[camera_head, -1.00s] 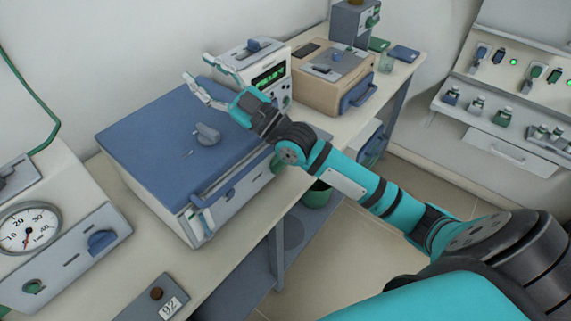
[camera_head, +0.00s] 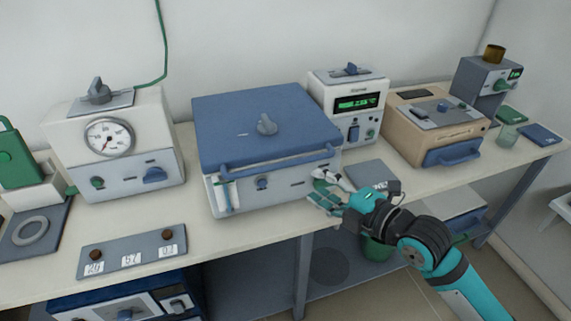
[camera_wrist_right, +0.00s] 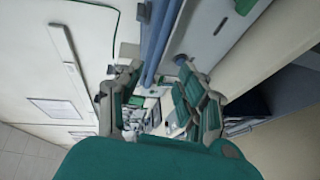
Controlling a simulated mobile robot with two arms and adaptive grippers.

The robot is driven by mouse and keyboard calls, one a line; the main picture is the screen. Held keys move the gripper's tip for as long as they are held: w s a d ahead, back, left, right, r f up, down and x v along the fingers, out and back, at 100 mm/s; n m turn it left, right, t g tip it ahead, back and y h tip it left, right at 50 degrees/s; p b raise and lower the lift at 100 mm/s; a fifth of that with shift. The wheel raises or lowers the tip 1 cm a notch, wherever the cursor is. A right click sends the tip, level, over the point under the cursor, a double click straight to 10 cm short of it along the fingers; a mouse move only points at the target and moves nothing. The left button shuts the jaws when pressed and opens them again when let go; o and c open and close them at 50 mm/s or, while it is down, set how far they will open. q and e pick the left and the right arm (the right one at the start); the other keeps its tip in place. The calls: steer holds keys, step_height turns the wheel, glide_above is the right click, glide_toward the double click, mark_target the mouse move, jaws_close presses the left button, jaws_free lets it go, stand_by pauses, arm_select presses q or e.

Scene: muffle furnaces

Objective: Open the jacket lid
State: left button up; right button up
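The jacket lid (camera_head: 235,130) is a flat blue cover with a grey knob (camera_head: 266,124) on top. It lies shut on a white box-shaped unit (camera_head: 282,184). A blue bar handle (camera_head: 275,163) runs along its front edge; the blue bar in the right wrist view (camera_wrist_right: 158,40) appears to be this handle. My right gripper (camera_head: 322,188) is open and empty, low at the front right corner of the unit, below the handle's right end. In the right wrist view its fingers (camera_wrist_right: 158,98) are spread, with the bar beyond them. My left gripper is not in view.
A white gauge unit (camera_head: 130,170) stands to the left, a white display unit (camera_head: 345,88) and a tan box (camera_head: 410,145) to the right. A grey button panel (camera_head: 133,252) lies at the table's front left. The bench's front edge is just below my right gripper.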

mark_target(286, 167)
steer(key=p+x, duration=0.1)
steer(key=x, duration=1)
steer(key=shift+w+a, duration=0.1)
steer(key=shift+w, duration=0.05)
steer(key=shift+w+a, duration=0.2)
steer(key=shift+w, duration=0.05)
steer(key=shift+w+a+f, duration=0.1)
steer(key=shift+w+a, duration=0.05)
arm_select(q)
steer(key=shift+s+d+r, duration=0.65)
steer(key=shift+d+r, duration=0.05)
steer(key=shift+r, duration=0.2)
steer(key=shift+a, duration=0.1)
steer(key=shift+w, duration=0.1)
arm_select(e)
jaws_close()
arm_select(q)
steer(key=shift+p, duration=0.3)
